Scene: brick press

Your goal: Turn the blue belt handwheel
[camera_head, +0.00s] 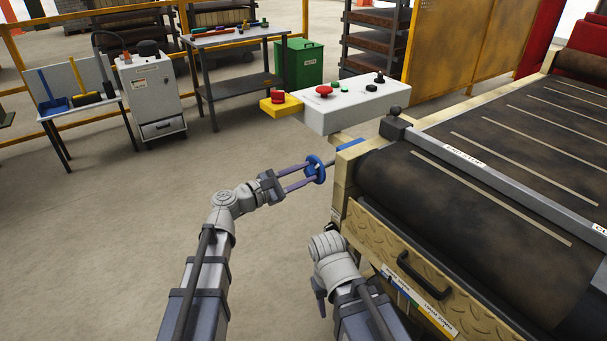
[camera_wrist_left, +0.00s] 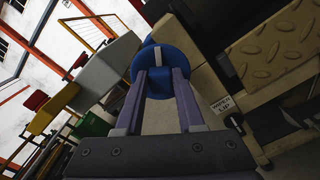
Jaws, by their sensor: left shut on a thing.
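The blue belt handwheel (camera_head: 316,169) stands on a short shaft at the near left corner of the belt machine. It also shows in the left wrist view (camera_wrist_left: 153,52) as a blue disc with a grey bar across it. My left gripper (camera_head: 309,174) reaches it from the left. Its two purple fingers are shut on the handwheel, one on each side of the middle, and their tips hide part of it. My right arm comes in at the bottom middle, beside the machine's front panel. Its wrist shows, but its fingertips cannot be made out well.
The belt machine (camera_head: 440,200) with its dark belt fills the right side. A grey control box (camera_head: 352,103) with red and green buttons stands just behind the handwheel. A black handle (camera_head: 424,276) sits on the tread-plate front panel.

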